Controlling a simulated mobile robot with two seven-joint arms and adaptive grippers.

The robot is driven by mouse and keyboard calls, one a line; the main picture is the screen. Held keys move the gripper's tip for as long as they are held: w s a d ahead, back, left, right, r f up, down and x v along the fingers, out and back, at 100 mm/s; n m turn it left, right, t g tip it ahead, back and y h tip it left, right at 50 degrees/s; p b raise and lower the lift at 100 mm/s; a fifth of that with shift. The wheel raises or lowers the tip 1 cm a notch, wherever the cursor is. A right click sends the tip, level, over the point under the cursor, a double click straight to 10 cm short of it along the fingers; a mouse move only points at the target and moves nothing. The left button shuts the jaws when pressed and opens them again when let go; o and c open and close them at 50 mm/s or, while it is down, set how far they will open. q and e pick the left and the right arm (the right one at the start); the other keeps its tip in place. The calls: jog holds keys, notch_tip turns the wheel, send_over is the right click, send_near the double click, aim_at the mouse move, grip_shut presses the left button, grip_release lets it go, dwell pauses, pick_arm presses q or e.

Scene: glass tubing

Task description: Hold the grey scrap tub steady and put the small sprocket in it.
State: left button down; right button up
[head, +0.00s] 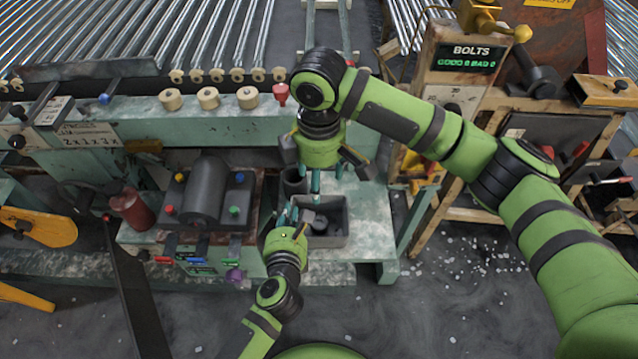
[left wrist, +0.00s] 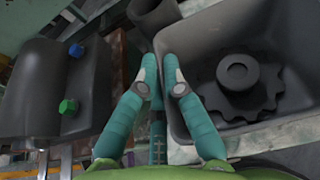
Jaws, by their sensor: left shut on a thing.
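The grey scrap tub (head: 342,240) stands on the bench edge, and its rim and wall show in the left wrist view (left wrist: 211,29). The dark toothed small sprocket (head: 320,222) lies inside the tub, flat on its floor with its hub up; it shows clearly in the left wrist view (left wrist: 238,92). My left gripper (head: 288,215) is shut on the tub's left wall, one finger on each side (left wrist: 162,78). My right gripper (head: 327,177) is above the tub's far side, fingers apart, with nothing seen between them.
A dark grey cup (head: 295,182) stands just behind the tub's left corner. A machine block with a grey cylinder and coloured knobs (head: 205,192) is to the left. A wooden stand with a BOLTS display (head: 465,60) is to the right. Small scraps litter the floor.

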dwell(0.4)
pick_arm(q)
jog(key=c, duration=1.3)
grip_release()
jog(key=shift+s, duration=0.1)
jog(key=v, duration=1.2)
